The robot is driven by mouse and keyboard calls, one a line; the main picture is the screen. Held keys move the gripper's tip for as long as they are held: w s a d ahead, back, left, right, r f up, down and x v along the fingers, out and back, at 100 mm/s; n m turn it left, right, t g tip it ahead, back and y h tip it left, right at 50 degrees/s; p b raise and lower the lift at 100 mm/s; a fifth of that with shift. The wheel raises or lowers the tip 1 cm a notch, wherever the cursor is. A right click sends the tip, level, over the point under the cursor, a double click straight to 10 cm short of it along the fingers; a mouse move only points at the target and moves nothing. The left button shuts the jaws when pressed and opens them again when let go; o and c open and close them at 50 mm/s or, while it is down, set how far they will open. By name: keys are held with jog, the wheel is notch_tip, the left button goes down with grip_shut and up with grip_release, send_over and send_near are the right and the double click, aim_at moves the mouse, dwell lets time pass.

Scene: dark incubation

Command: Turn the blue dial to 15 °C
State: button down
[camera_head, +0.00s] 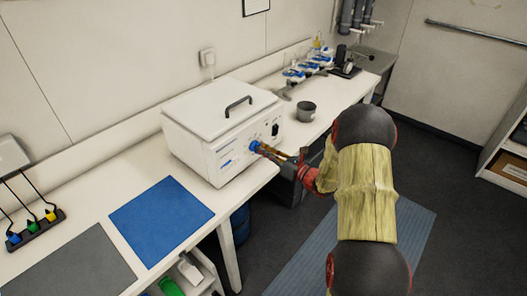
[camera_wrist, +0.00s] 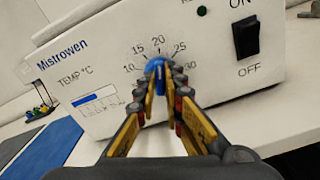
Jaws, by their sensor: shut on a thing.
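A white box-shaped device (camera_head: 205,140) with a lid and a dark handle stands on the bench. Its front panel shows in the wrist view (camera_wrist: 100,65), marked "TEMP °C". The blue dial (camera_wrist: 156,66) sits on that panel, inside a printed scale with 10, 15, 20, 25 and 30. It also shows in the head view (camera_head: 254,146). My gripper (camera_wrist: 160,80) is shut on the blue dial, one finger on each side. The fingers cover much of the dial, and I cannot tell which number it points to.
A black ON/OFF switch (camera_wrist: 246,37) and a small green light (camera_wrist: 202,11) are right of the dial. A blue mat (camera_head: 160,218) lies left of the device. A dark grey cup (camera_head: 306,111) stands to its right on the bench (camera_head: 75,205).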

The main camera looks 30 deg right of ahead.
jog(key=shift+n+b, duration=0.3)
jog(key=shift+n, duration=0.1)
jog(key=shift+a+f+n+b, duration=0.1)
jog(key=shift+n+b, duration=2.45)
jog(key=shift+n, duration=0.95)
jog(key=shift+s, duration=0.1)
jog(key=c, duration=1.9)
grip_release()
jog(key=v, duration=1.2)
